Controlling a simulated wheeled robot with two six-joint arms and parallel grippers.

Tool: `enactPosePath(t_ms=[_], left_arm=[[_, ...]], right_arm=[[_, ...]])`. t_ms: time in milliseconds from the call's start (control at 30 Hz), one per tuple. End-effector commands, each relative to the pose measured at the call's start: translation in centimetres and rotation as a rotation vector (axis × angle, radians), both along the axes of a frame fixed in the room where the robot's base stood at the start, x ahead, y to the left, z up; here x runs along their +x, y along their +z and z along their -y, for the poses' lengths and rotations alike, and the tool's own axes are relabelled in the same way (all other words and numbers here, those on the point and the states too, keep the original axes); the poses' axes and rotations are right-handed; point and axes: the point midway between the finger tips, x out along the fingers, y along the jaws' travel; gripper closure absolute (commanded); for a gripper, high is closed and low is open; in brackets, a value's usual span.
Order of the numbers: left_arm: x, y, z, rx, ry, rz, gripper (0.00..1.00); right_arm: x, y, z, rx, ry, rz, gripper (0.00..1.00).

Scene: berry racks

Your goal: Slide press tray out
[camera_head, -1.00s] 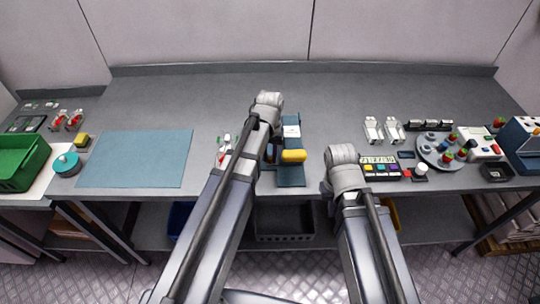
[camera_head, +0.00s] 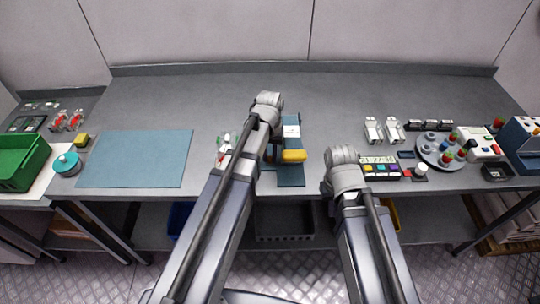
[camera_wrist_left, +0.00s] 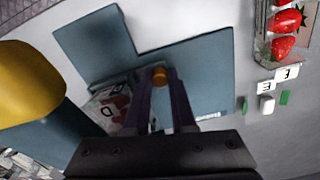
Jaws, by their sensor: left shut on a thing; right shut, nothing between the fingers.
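The blue press (camera_head: 291,176) with its yellow handle (camera_head: 294,156) stands near the middle front edge of the bench. In the left wrist view the yellow handle (camera_wrist_left: 28,82) fills the left side, near the blue base. My left gripper (camera_wrist_left: 160,85) is shut on a small orange knob (camera_wrist_left: 159,73), taken to be the press tray's knob. A clear piece with a dark letter (camera_wrist_left: 110,106) shows beside the fingers; the tray itself is partly hidden. My right gripper (camera_head: 330,188) is shut and empty near the bench front, mostly hidden by its wrist.
Strawberries in a clear pack (camera_wrist_left: 286,30) lie beside the press. A blue mat (camera_head: 136,158) and green bin (camera_head: 20,162) are on the left. A button panel (camera_head: 380,170) and round carousel (camera_head: 441,150) are on the right. The rear middle bench is clear.

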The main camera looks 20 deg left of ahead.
Motion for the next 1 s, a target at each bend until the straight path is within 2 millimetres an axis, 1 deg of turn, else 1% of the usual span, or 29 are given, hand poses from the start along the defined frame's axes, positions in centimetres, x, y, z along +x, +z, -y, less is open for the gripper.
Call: enactPosePath(t_ms=[67, 300, 400, 533, 833, 867, 967, 1000], left_arm=[[-0.3, 0.0, -0.8, 0.0, 0.002, 0.0, 1.0], [-1.9, 0.0, -6.3, 0.0, 0.007, 0.0, 1.0], [-2.3, 0.0, -7.9, 0.0, 0.005, 0.0, 1.0], [-2.6, 0.0, -9.0, 0.0, 0.002, 0.0, 1.0], [-2.6, 0.0, -9.2, 0.005, 0.002, -0.001, 1.0], [-2.6, 0.0, -9.2, 0.005, 0.002, -0.001, 0.74], [-2.6, 0.0, -9.2, 0.004, 0.002, -0.001, 0.63], [-2.6, 0.0, -9.2, 0.004, 0.002, -0.001, 0.63]], right_arm=[[0.0, 0.0, 0.0, 0.0, 0.0, 0.0, 1.0], [0.0, 0.0, 0.0, 0.0, 0.0, 0.0, 1.0], [0.0, 0.0, 0.0, 0.0, 0.0, 0.0, 1.0], [0.0, 0.0, 0.0, 0.0, 0.0, 0.0, 1.0], [0.0, 0.0, 0.0, 0.0, 0.0, 0.0, 1.0], [0.0, 0.0, 0.0, 0.0, 0.0, 0.0, 1.0], [0.0, 0.0, 0.0, 0.0, 0.0, 0.0, 1.0], [0.0, 0.0, 0.0, 0.0, 0.0, 0.0, 1.0]])
